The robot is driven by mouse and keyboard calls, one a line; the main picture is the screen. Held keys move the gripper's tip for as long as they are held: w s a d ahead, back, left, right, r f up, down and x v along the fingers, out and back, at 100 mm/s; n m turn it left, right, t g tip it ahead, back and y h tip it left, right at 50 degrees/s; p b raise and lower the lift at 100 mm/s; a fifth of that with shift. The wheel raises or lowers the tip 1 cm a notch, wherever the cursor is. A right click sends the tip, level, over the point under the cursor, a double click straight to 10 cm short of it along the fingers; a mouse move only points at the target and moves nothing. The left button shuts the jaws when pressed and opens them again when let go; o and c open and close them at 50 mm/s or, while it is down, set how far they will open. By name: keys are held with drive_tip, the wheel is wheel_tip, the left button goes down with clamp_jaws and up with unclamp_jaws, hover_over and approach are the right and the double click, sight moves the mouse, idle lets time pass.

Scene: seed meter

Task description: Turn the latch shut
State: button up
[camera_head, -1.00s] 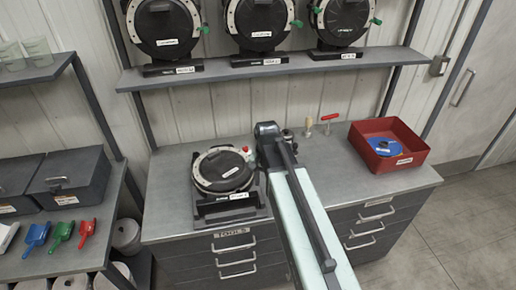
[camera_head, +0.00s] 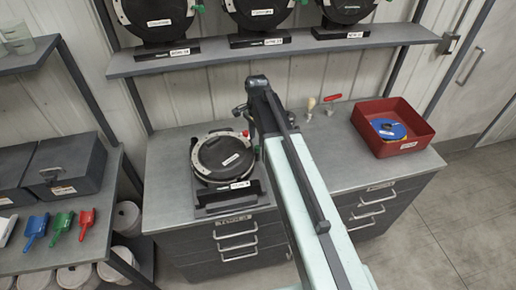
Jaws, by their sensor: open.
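The seed meter (camera_head: 224,158), a round black housing with a pale rim, lies face up on its dark stand on the grey bench. A small red part (camera_head: 245,133) shows at its upper right rim, and a small green part (camera_head: 257,149) at its right edge, close to my arm. I cannot tell which is the latch or how far it is turned. My gripper (camera_head: 243,112) is open, above and just behind the meter's upper right side. It looks apart from the meter. My arm partly hides the area right of the meter.
A red bin (camera_head: 425,129) with a blue disc (camera_head: 388,129) stands at the bench's right. A red-handled tool (camera_head: 332,98) and a pale-handled tool (camera_head: 311,103) stand near the wall. More meters (camera_head: 258,12) sit on the shelf (camera_head: 280,48) above. The bench's left end is clear.

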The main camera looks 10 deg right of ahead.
sight(257, 147)
wheel_tip(257, 147, down, 5)
drive_tip(key=b, duration=0.3)
drive_tip(key=shift+r, duration=0.2)
drive_tip(key=shift+s+r, duration=0.1)
clamp_jaws()
